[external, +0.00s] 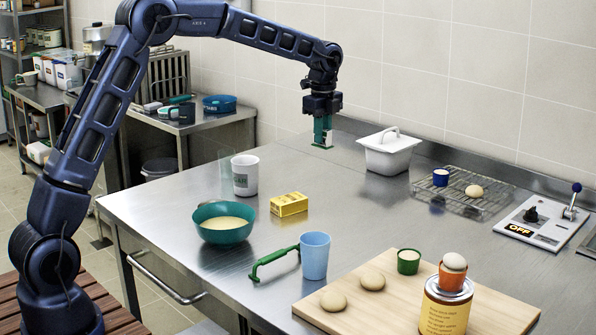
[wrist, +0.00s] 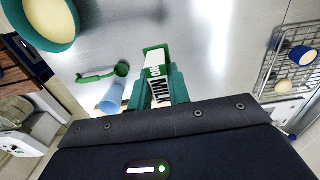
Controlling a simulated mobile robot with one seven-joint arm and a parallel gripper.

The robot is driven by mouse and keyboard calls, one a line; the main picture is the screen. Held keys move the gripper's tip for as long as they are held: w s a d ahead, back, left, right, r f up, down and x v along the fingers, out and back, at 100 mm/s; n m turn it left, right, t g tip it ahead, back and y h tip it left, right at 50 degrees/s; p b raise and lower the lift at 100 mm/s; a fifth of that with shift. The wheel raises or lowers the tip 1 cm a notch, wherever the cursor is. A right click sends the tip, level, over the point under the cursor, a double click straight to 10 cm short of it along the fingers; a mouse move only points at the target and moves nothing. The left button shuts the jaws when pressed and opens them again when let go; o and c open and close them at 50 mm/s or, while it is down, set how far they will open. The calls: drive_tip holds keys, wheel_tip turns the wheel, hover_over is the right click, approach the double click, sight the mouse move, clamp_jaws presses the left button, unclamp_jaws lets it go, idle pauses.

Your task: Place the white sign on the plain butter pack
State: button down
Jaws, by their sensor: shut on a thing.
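My gripper (external: 322,146) is above the back of the steel counter, left of a white lidded container. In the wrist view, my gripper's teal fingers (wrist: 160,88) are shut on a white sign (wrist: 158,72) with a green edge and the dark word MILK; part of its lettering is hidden. In the external view only a sliver of the sign shows between the fingers. The butter pack (external: 289,204), a yellow block with small print, lies on the counter right of the teal bowl, apart from my gripper. I cannot make it out in the wrist view.
The white container (external: 388,152) and a wire rack (external: 462,192) are at the back. A wooden board (external: 390,296) is in front.

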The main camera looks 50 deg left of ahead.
drive_tip(key=r, duration=0.2)
hover_over(289, 198)
wheel_tip(289, 198, down, 20)
drive_tip(key=shift+f, duration=0.2)
idle(0.4)
drive_tip(key=c, duration=1.4)
unclamp_jaws()
drive_tip(key=shift+f, duration=0.15)
drive_tip(key=shift+o, duration=0.4)
